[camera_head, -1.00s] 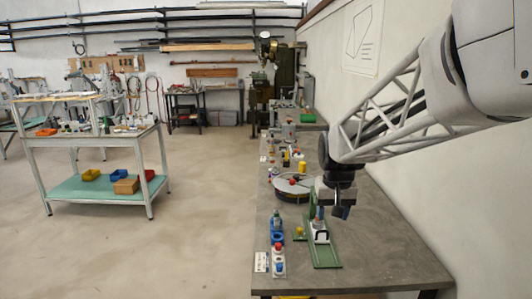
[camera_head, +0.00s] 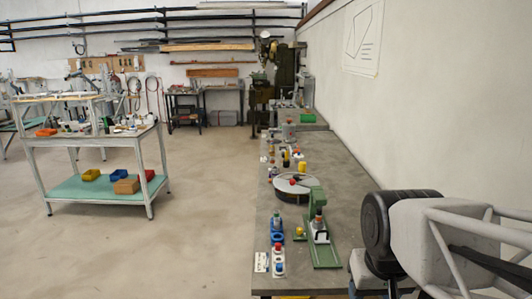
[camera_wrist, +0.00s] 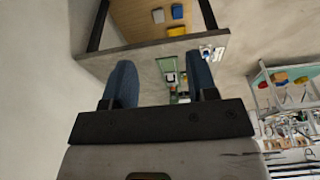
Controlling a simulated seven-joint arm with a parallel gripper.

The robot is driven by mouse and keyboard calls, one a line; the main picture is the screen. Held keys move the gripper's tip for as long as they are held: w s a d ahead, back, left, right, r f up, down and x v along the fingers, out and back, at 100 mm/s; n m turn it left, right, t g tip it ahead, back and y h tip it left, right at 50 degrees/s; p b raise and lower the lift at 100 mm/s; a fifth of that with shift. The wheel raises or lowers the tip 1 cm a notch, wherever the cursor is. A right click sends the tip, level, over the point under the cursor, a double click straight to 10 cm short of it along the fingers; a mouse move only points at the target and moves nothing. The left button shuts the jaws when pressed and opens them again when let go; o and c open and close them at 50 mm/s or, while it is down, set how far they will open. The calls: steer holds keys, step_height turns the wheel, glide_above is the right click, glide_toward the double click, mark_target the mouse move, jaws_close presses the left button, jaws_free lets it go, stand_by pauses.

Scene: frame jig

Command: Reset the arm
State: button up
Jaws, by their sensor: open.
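My gripper (camera_wrist: 158,72) is open, with its two blue fingers apart and nothing between them in the wrist view. Beyond the fingers, at a distance, that view shows the edge of the workbench (camera_wrist: 140,62) and a green jig (camera_wrist: 184,98). In the head view my arm is at the lower right, beside the bench's near right corner, and hides that part of the bench. The green jig (camera_head: 324,256) stands on the bench to the left of my arm, with a white block (camera_head: 319,232) on it. The fingers cannot be made out in the head view.
A round grey turntable (camera_head: 290,195) lies behind. A wall (camera_head: 430,110) runs along the right. Open floor (camera_head: 195,220) lies left of the bench.

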steer(key=s, duration=0.1)
steer(key=s+f, duration=0.1)
steer(key=s, duration=0.1)
steer(key=shift+s, duration=0.25)
